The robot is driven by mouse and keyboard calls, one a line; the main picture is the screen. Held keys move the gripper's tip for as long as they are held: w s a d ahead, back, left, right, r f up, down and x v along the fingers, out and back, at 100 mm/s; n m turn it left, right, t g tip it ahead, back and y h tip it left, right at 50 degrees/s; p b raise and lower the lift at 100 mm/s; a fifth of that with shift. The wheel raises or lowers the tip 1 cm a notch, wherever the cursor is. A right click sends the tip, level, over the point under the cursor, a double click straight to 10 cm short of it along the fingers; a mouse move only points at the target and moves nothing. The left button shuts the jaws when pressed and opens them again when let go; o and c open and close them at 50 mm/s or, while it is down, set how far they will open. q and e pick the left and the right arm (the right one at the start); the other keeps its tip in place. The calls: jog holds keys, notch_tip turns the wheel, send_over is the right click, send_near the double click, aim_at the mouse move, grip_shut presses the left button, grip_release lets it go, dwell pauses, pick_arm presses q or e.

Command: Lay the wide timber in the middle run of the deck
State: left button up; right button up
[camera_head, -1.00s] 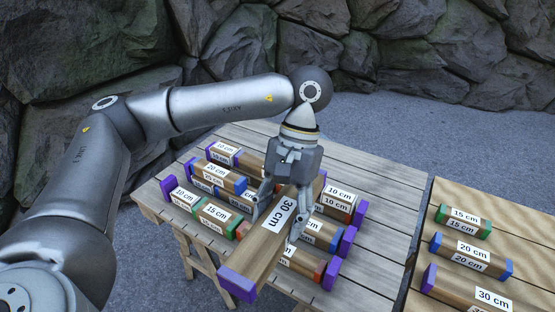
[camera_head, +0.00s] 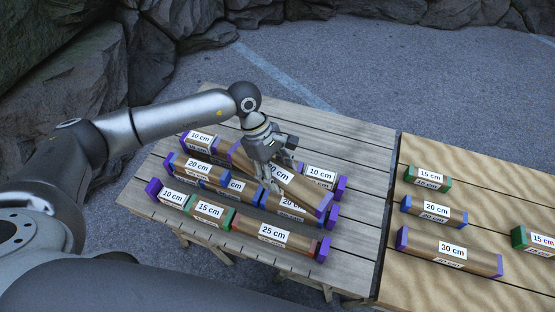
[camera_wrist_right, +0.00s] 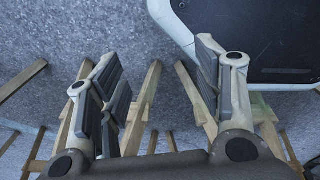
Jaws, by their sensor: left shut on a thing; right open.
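The held 30 cm timber (camera_head: 303,187) is brown with purple ends and a white label, partly hidden by the gripper. My left gripper (camera_head: 269,187) is shut on it near its middle. It lies slantwise over the middle and back rows of blocks on the grey slatted table (camera_head: 355,230); whether it touches them I cannot tell. The middle row shows a 20 cm block (camera_head: 198,166), a partly covered block (camera_head: 236,186) and another labelled block (camera_head: 289,204). In the right wrist view my right gripper (camera_wrist_right: 166,95) is open and empty.
The front row holds 10 cm (camera_head: 172,196), 15 cm (camera_head: 209,211) and 25 cm (camera_head: 272,234) blocks. The back row shows two 10 cm blocks (camera_head: 200,139) (camera_head: 321,174). The lighter table (camera_head: 420,280) at right holds several spaced blocks, including a 30 cm one (camera_head: 450,252).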

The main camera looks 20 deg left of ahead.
pick_arm(q)
jog(key=n+p, duration=0.1)
jog(key=n+t+p, duration=0.1)
jog(key=shift+s+f+n, duration=0.1)
jog(key=shift+f+n, duration=0.3)
jog(key=shift+f, duration=0.3)
pick_arm(e)
jog(key=s+r, duration=0.2)
jog(key=s, duration=0.1)
pick_arm(q)
notch_tip(320, 180, down, 7)
jog(key=b, duration=0.4)
jog(key=shift+r+b, duration=0.15)
jog(key=shift+b, duration=0.2)
jog(key=shift+f+b, duration=0.7)
pick_arm(e)
notch_tip(320, 180, down, 6)
jog(key=shift+s+d, duration=0.2)
jog(key=shift+d, duration=0.1)
pick_arm(q)
jog(key=shift+f+b, duration=0.3)
jog(key=shift+b, duration=0.15)
pick_arm(e)
jog(key=shift+f, duration=0.5)
pick_arm(q)
jog(key=o, duration=1.3)
jog(key=shift+o, duration=0.2)
pick_arm(e)
jog(key=shift+d, duration=0.1)
